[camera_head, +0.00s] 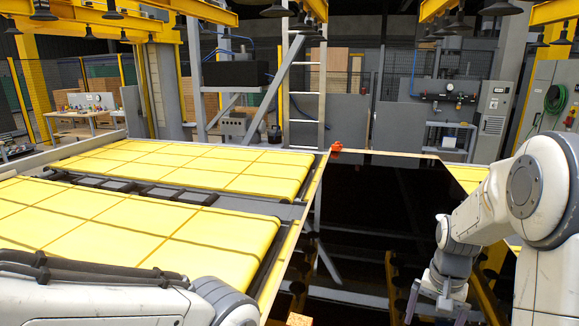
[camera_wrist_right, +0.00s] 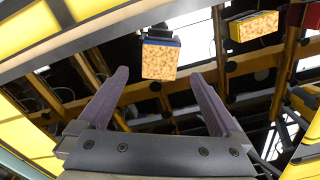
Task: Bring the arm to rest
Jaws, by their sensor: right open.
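My right arm (camera_head: 490,205) comes in from the right in the head view and bends down. Its gripper (camera_head: 436,305) hangs over the dark glossy panel (camera_head: 375,215), near the bottom edge of the picture. In the right wrist view the gripper (camera_wrist_right: 158,76) is open, its two purple-grey fingers well apart with nothing held between them. My left arm (camera_head: 90,300) lies across the bottom left of the head view. Its gripper is not in view.
Yellow padded conveyor beds (camera_head: 190,165) lie at left. A small red object (camera_head: 337,147) sits at the panel's far corner. A speckled block (camera_wrist_right: 159,60) shows beyond my right fingers; whether it is a reflection I cannot tell. A ladder (camera_head: 306,90) and cabinet (camera_head: 494,110) stand behind.

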